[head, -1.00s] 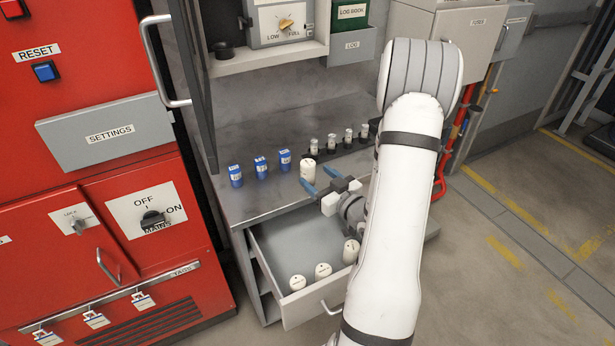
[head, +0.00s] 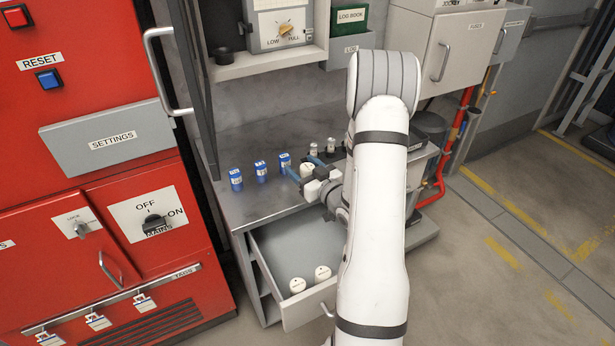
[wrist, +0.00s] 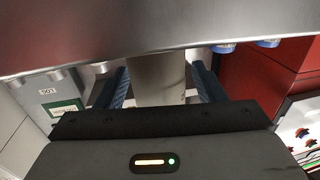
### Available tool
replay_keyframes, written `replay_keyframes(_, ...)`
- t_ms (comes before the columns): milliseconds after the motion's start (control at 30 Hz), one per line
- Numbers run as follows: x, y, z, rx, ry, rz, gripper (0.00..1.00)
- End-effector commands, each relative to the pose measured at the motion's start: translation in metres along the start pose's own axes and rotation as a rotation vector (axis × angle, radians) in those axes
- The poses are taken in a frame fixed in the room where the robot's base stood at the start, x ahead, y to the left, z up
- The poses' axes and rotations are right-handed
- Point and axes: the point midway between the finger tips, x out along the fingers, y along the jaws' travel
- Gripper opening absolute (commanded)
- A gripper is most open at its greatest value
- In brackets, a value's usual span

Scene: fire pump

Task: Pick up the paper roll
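The paper roll (head: 306,168), a white upright cylinder, stands on the grey metal counter, right of the blue cartridges. My gripper (head: 303,168) is low over the counter with its blue fingers on either side of the roll. In the wrist view the pale roll (wrist: 158,78) is between the two fingers (wrist: 160,86), with little room at its sides. The fingers look open; whether they touch the roll is hard to tell. Two similar white rolls (head: 297,285) (head: 322,274) stand in the open drawer (head: 283,250) below.
Several blue cartridges (head: 261,171) stand left of the roll. Small white-topped items (head: 314,149) stand behind it; my arm hides others. A shelf (head: 265,58) overhangs the counter's back, and an open cabinet door (head: 200,90) stands at its left. The counter's front left is clear.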

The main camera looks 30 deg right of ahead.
Motion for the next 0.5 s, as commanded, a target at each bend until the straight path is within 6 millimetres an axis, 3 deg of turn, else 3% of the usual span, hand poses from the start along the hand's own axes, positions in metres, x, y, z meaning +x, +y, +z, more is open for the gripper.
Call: replay_keyframes(500, -0.0004, 0.0, 0.0, 0.0, 0.0, 0.0, 0.21)
